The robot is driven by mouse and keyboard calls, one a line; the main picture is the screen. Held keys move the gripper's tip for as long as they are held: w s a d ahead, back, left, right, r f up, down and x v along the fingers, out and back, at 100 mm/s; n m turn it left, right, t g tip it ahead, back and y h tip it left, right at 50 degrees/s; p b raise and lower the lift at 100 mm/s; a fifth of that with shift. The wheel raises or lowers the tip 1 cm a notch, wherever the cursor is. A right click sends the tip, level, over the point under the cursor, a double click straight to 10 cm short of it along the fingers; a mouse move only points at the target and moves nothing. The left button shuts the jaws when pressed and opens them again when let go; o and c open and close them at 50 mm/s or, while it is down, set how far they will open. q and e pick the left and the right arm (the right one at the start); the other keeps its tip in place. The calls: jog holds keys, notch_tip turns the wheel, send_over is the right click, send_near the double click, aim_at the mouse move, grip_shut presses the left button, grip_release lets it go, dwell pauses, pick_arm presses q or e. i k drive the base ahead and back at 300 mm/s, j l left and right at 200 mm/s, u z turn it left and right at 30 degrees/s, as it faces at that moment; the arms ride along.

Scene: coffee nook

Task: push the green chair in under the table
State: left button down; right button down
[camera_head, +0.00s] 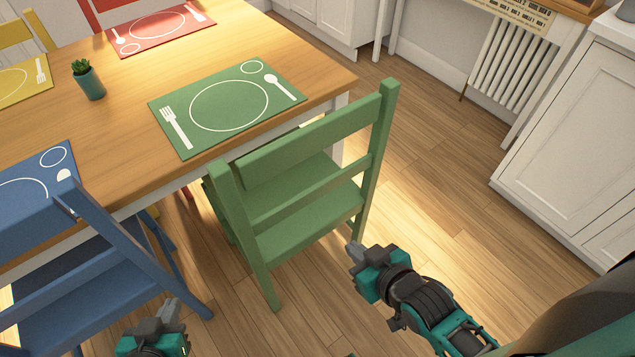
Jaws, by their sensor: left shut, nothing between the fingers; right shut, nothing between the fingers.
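The green chair (312,205) stands upright at the near right side of the wooden table (130,120), its back towards me. Part of its seat is beyond the table edge, and its front is hidden behind the backrest and under the tabletop. My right gripper (352,246) is shut and empty, close to the chair's right rear leg; I cannot tell whether it touches. My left gripper (172,306) is shut and empty at the bottom of the view, left of the chair's left rear leg and near the blue chair.
A blue chair (85,255) stands left of the green one. The table bears a green placemat (195,140), others in red, blue and yellow, and a small potted plant (90,82). White cabinets (575,125) and a radiator (510,65) line the right. Wooden floor (440,190) is clear between.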

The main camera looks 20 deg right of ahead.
aim_at(279, 197)
jog(key=l+u, duration=0.5)
jog(key=l, duration=0.4)
jog(key=l+u, duration=0.2)
jog(key=l, duration=1.6)
